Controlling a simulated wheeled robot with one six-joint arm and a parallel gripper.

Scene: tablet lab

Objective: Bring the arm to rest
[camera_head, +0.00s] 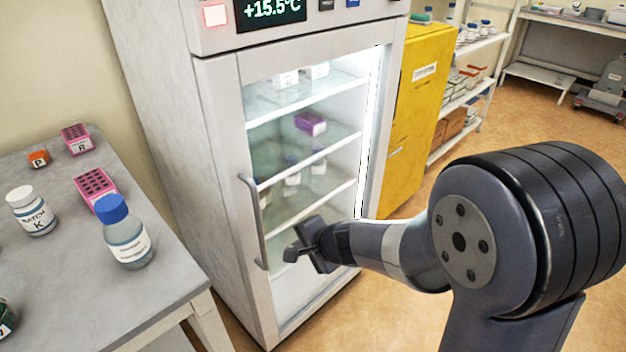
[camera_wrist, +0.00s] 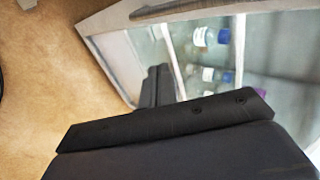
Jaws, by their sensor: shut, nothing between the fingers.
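My arm reaches in from the right in the head view, bent at a large dark joint. My gripper (camera_head: 293,252) is shut and empty in front of the lower part of the fridge's glass door (camera_head: 300,135), close to the door handle (camera_head: 254,222). I cannot tell whether it touches the door. In the wrist view my gripper (camera_wrist: 158,85) shows its fingers together, with the door's glass and handle (camera_wrist: 205,8) beyond them. The fridge door looks closed.
A grey bench (camera_head: 165,292) at the left holds a blue-capped bottle (camera_head: 127,235), a white jar (camera_head: 32,212), pink racks and an orange box. The fridge shelves hold boxes and bottles. A yellow cabinet (camera_head: 418,110) and white shelving stand behind.

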